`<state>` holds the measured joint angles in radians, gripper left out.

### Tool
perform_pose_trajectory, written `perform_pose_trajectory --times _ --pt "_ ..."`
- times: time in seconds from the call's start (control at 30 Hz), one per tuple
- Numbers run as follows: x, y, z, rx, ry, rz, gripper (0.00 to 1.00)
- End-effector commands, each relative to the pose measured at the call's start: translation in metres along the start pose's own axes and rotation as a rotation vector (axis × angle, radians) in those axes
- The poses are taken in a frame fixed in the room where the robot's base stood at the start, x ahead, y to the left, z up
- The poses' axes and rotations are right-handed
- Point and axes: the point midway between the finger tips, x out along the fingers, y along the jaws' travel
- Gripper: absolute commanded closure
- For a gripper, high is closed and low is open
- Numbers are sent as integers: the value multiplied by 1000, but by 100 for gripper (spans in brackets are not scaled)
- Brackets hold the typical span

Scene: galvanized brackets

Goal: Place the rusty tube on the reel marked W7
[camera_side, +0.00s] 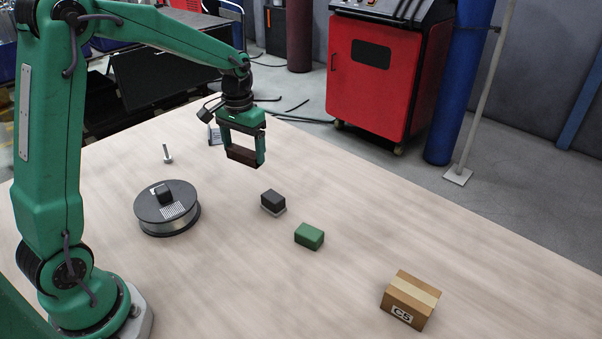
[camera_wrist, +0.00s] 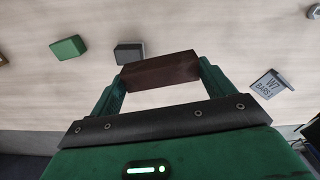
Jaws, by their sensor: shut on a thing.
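My gripper (camera_side: 243,150) is shut on a rusty brown, square-sided tube (camera_side: 241,156) and holds it up above the table. In the wrist view, the tube (camera_wrist: 160,70) spans crosswise between the fingers of my gripper (camera_wrist: 160,76). A flat round reel (camera_side: 167,220) with a dark top and pale side lies on the table, left of and nearer than my gripper. A small dark block and a white striped label are on its top; I read no W7 on it.
A dark block (camera_side: 273,202), a green block (camera_side: 309,236) and a cardboard box marked C5 (camera_side: 408,300) stand in a row toward the front right. A small bolt-like piece (camera_side: 167,154) stands behind the reel.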

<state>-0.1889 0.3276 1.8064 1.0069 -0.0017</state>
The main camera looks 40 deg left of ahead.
Motion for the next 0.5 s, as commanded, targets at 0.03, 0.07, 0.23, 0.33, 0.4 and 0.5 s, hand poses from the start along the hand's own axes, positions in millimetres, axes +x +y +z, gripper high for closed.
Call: perform_pose_trajectory --times 0.03,0.07,0.23,0.33,0.4,0.5 --pt "-7 -3 8 7 2 0 44" --pt "-10 -4 12 12 3 0 44" --pt "-29 -11 40 48 3 0 44" --pt "-38 -14 58 69 4 0 44" --pt "-44 -17 71 83 3 0 44" --pt "-52 -20 89 105 3 0 44"
